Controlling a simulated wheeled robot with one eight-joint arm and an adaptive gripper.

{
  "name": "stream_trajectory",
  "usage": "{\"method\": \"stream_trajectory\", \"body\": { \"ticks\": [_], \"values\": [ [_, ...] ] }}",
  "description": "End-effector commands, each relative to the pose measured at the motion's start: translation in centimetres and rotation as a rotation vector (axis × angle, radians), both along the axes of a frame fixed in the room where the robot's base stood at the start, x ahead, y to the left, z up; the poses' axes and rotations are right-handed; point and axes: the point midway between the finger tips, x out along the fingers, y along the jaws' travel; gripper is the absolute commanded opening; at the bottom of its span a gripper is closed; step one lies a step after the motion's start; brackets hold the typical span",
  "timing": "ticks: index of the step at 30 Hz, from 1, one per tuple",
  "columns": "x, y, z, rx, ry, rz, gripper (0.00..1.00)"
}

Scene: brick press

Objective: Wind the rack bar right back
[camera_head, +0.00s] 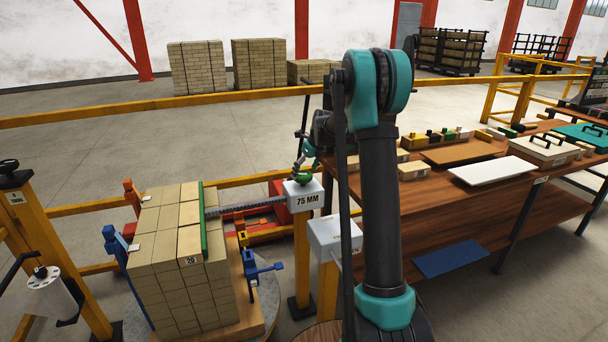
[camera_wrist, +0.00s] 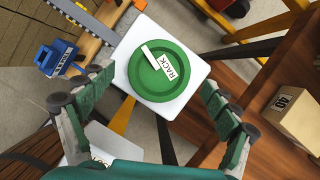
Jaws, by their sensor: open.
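The rack bar (camera_head: 255,204) is a grey toothed bar. It runs from the green plate (camera_head: 204,228) against the brick stack (camera_head: 178,255) to a white box marked 75 MM (camera_head: 304,197). Part of the bar also shows at upper left in the wrist view (camera_wrist: 92,24). A round green knob marked RACK (camera_wrist: 160,78) sits on the white box, its white pointer strip slanting to the label. My gripper (camera_wrist: 155,82) is open, with one finger on each side of the knob and visible gaps. In the head view, my gripper (camera_head: 304,166) is just above the box.
A second white box (camera_head: 334,236) stands close beside my arm. Blue clamps (camera_head: 262,268) and orange clamps (camera_head: 131,192) surround the stack. A wooden bench (camera_head: 450,205) with blocks and boards stands right. A yellow rail (camera_head: 150,112) runs behind.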

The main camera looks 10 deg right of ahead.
Motion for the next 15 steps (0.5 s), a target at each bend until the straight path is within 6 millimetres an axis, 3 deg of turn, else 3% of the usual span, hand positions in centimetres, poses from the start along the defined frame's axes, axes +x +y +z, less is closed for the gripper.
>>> {"method": "stream_trajectory", "body": {
  "ticks": [6,15],
  "values": [
    [0.5,0.4,-1.4,0.000,0.000,0.000,0.89],
    [0.5,0.4,-1.6,0.000,0.000,0.000,0.87]
  ]
}}
